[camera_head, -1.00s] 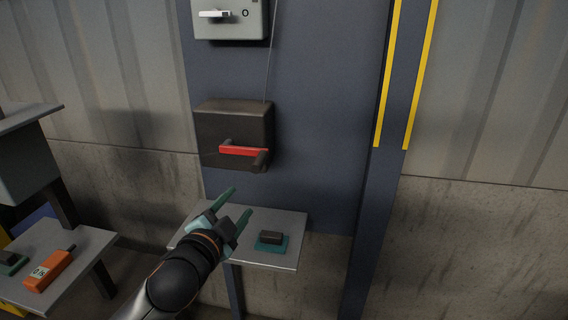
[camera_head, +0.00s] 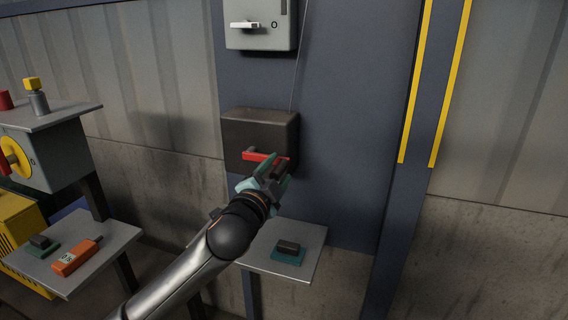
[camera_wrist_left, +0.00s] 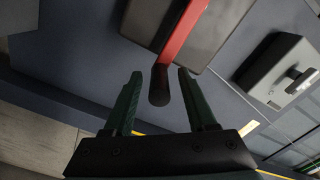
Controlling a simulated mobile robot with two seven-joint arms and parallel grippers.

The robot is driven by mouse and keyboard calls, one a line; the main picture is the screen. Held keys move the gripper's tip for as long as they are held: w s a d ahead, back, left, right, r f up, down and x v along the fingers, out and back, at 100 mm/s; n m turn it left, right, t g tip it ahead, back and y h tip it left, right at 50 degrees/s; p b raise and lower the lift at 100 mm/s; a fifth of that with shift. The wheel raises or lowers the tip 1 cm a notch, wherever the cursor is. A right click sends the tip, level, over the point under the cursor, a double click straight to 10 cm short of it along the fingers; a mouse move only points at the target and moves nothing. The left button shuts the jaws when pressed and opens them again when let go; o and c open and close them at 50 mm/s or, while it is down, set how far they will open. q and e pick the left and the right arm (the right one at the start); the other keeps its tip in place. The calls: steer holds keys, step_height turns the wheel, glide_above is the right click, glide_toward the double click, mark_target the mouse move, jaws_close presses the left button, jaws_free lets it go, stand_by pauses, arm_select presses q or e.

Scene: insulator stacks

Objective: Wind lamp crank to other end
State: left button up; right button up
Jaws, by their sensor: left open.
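The lamp crank is a red arm (camera_head: 258,157) with a dark handle, on the front of a dark brown box (camera_head: 262,128) fixed to the blue panel. In the left wrist view the red arm (camera_wrist_left: 183,37) leads down to the dark handle (camera_wrist_left: 159,86). My left gripper (camera_head: 273,168) is at the crank's right end and hides the handle in the head view. In the left wrist view my left gripper (camera_wrist_left: 158,84) is open, with one finger on each side of the handle and a gap visible on both sides. My right gripper is not in view.
A grey switch box (camera_head: 260,25) with a white lever is above the crank box. A small shelf (camera_head: 312,235) below carries a dark block on a teal pad. A shelf at left (camera_head: 122,237) holds an orange device (camera_head: 76,257). A thin cable runs up from the crank box.

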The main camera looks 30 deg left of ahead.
mark_target(284, 164)
arm_select(q)
steer(key=shift+x, duration=2.05)
steer(key=shift+f, duration=0.1)
steer(key=c, duration=0.9)
steer(key=shift+d, duration=0.1)
jaws_close()
